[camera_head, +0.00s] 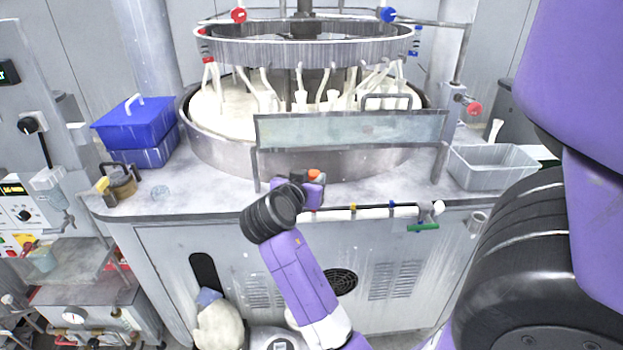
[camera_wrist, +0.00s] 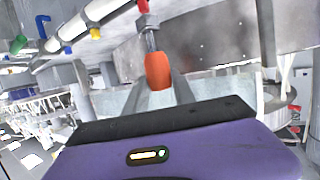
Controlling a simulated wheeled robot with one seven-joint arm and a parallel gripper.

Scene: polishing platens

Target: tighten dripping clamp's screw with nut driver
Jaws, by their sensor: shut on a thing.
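My gripper (camera_wrist: 158,88) is shut on the orange handle of the nut driver (camera_wrist: 157,68), which stands between the fingers. Its metal shaft points away from the gripper to a grey hex-shaped end. A red part (camera_wrist: 143,5) shows just beyond that end; I cannot tell whether they touch. The white pipe (camera_wrist: 106,10) carries a yellow clamp (camera_wrist: 95,33) and a blue clamp (camera_wrist: 67,49). In the head view the pipe (camera_head: 372,213) runs right of my gripper (camera_head: 313,187), along the bench's front edge. No drip is visible, and the clamp screws are too small to make out.
A green-handled valve (camera_head: 423,228) hangs at the pipe's right end. A pale splash panel (camera_head: 350,130) stands behind my gripper, before the round polishing basin (camera_head: 225,150). A blue box (camera_head: 135,125) and brass-coloured pot (camera_head: 120,182) stand left; a grey tray (camera_head: 492,168) stands right.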

